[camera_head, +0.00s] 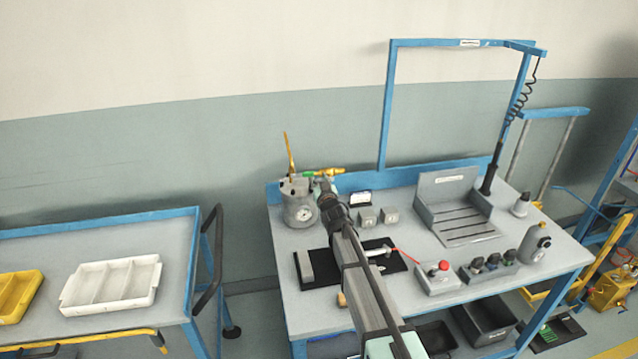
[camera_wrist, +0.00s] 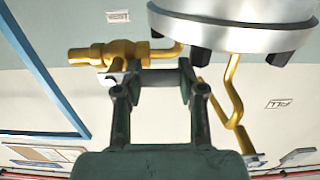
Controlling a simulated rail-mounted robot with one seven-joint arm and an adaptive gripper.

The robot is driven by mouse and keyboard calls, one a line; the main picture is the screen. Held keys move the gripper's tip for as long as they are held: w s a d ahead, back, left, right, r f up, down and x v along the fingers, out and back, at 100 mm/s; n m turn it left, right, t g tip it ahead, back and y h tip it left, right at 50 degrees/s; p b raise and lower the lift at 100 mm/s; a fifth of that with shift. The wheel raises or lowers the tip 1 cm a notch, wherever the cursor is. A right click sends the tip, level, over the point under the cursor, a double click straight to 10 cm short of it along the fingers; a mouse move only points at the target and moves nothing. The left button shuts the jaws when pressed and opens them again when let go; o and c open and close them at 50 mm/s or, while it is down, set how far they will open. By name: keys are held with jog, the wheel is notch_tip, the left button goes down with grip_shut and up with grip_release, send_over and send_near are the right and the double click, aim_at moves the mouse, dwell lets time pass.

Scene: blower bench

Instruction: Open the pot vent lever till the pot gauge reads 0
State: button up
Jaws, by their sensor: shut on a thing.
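The grey metal pot (camera_head: 297,205) stands at the back left of the bench, with its round white gauge (camera_head: 305,215) facing front. The needle is too small to read. A brass valve fitting (camera_head: 332,171) sits beside the pot top; it also shows in the wrist view (camera_wrist: 105,56). My gripper (camera_head: 326,186) is at the pot's right side, close to the fitting. In the wrist view my gripper (camera_wrist: 158,78) is shut on a dark bar between its fingers, which seems to be the vent lever (camera_wrist: 155,77). Much of the lever is hidden by the fingers. The pot's silver rim (camera_wrist: 235,32) is close by.
A brass pipe (camera_head: 289,152) rises from the pot. Small grey boxes (camera_head: 367,216), a slotted grey stand (camera_head: 460,218) and a red-button box (camera_head: 438,278) lie to the right. A black mat (camera_head: 388,261) lies under my arm. A white tray (camera_head: 112,284) sits on the left table.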

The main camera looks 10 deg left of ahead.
jog(key=o, duration=1.2)
jog(key=shift+s, duration=0.1)
jog(key=v, duration=1.1)
jog(key=shift+s+d, duration=0.1)
jog(key=shift+s, duration=0.25)
